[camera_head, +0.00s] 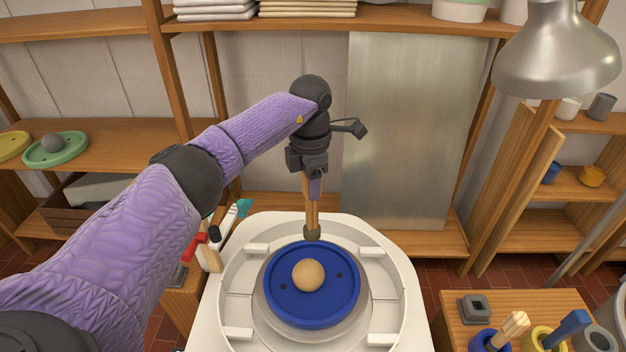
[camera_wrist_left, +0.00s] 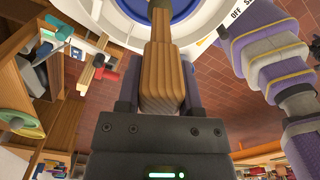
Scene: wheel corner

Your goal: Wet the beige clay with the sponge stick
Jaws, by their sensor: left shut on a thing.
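The beige clay (camera_head: 308,275) is a round ball in the middle of the blue disc (camera_head: 312,316) on the white pottery wheel (camera_head: 405,300). My left gripper (camera_head: 314,188) is above the back of the wheel, shut on the wooden handle of the sponge stick (camera_head: 311,215). The stick points down; its dark olive sponge tip (camera_head: 312,233) is just behind the disc's back rim, apart from the clay. My right gripper is not seen.
Tools with red and teal ends (camera_head: 215,238) stand left of the wheel. A wooden table (camera_head: 450,308) at right holds a blue cup (camera_head: 488,340) and a yellow cup (camera_head: 545,338) with tools. A metal lamp (camera_head: 556,55) hangs at upper right. A metal panel (camera_head: 412,130) stands behind.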

